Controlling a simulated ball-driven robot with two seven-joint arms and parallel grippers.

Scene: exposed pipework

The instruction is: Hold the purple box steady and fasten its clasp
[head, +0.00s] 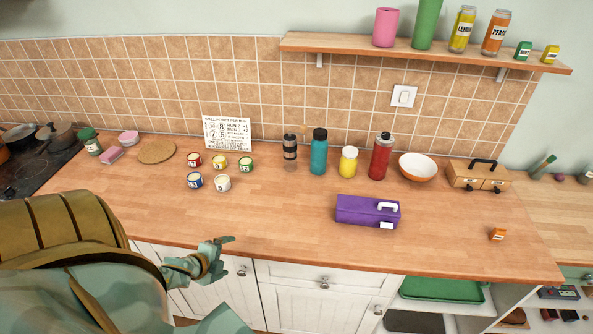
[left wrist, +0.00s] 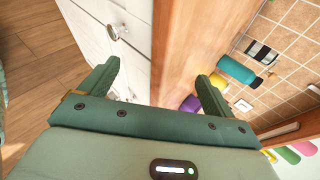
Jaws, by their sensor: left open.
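The purple box (head: 355,211) lies on the wooden counter (head: 285,215) near its front edge, right of centre. I cannot tell how the clasp sits. My left gripper (head: 226,256) is open and empty in front of the counter's edge, left of the box and apart from it. In the left wrist view its two fingers (left wrist: 158,72) are spread, and a bit of the purple box (left wrist: 190,104) shows behind one finger. My right gripper is out of view.
A teal bottle (head: 319,155), yellow jar (head: 348,161), red flask (head: 380,158) and bowl (head: 418,167) stand behind the box. Several small tins (head: 221,163) stand left. A wooden case (head: 479,175) and orange carton (head: 497,234) are right. The counter around the box is clear.

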